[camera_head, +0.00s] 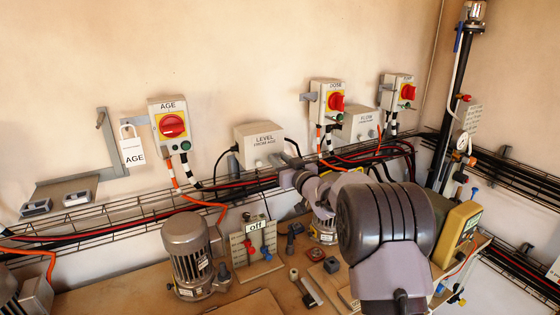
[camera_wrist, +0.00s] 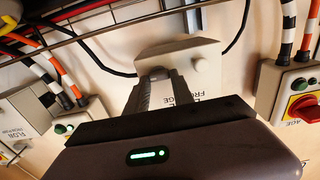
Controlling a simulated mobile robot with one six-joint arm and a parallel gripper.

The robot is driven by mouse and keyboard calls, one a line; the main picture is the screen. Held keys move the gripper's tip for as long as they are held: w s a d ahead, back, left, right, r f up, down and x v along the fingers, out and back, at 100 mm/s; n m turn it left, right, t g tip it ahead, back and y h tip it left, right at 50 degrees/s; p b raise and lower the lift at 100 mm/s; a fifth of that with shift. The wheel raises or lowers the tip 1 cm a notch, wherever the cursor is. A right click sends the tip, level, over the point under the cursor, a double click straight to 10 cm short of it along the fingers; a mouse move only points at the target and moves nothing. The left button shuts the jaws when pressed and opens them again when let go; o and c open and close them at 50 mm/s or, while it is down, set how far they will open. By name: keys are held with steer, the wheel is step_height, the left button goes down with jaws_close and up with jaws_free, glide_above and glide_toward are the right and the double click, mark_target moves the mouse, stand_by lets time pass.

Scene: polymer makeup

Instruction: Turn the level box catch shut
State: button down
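The level box (camera_head: 262,143) is a pale grey wall box lettered LEVEL FROM AGE. It also shows upside down in the wrist view (camera_wrist: 178,52). A small round knob (camera_wrist: 200,65) is on its front. My gripper (camera_head: 284,160) is at the box's lower right corner. In the wrist view my gripper (camera_wrist: 161,76) has its two fingers apart, with a small grey part, seemingly the catch, between the tips. I cannot tell whether the fingers press on it. The fingers hide part of the lettering and the box edge.
The AGE switch box (camera_head: 170,125) is left of the level box, and the DOSE switch box (camera_head: 328,102) is right. A wire cable tray (camera_head: 130,212) with red and black cables runs below. A motor (camera_head: 190,255) and small parts stand on the bench.

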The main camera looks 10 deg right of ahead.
steer(key=shift+f+n+b, duration=0.1)
steer(key=shift+n+b, duration=0.2)
steer(key=shift+b, duration=0.1)
steer(key=shift+s+a+f+n+b, duration=0.1)
steer(key=shift+a+n+b, duration=0.05)
steer(key=shift+n+b, duration=3.7)
steer(key=shift+a+f+n+b, duration=0.1)
steer(key=shift+n+b, duration=2.8)
steer(key=shift+n, duration=1.85)
steer(key=c, duration=1.1)
jaws_free()
